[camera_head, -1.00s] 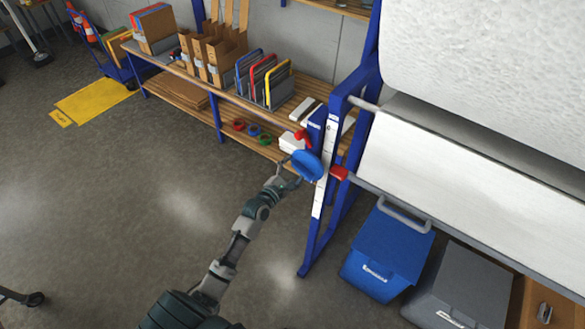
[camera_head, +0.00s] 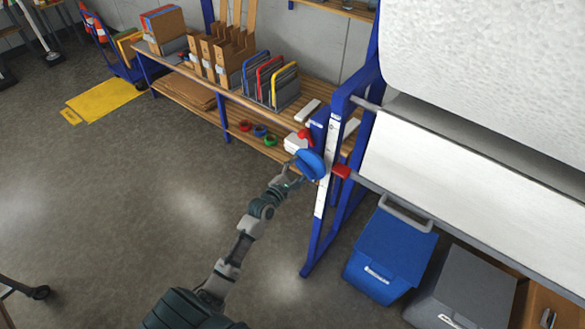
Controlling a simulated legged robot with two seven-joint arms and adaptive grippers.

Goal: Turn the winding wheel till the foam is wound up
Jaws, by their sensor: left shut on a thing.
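The blue winding wheel (camera_head: 312,163) sits on the near side of the blue upright of a roll stand (camera_head: 340,130). My left gripper (camera_head: 294,176) is at the wheel's lower left edge and shut on it; its fingers are small and partly hidden by the wheel. The white foam (camera_head: 470,190) hangs as a broad sheet below a thick white roll (camera_head: 490,60). A grey bar (camera_head: 450,236) runs along the sheet's lower edge, with a red piece (camera_head: 341,171) at its left end. My right gripper is out of view.
A wooden bench (camera_head: 225,95) with cardboard holders and coloured folders stands behind the stand. A blue bin (camera_head: 392,255) and a grey bin (camera_head: 462,290) stand under the foam. A yellow mat (camera_head: 103,101) lies at the back left.

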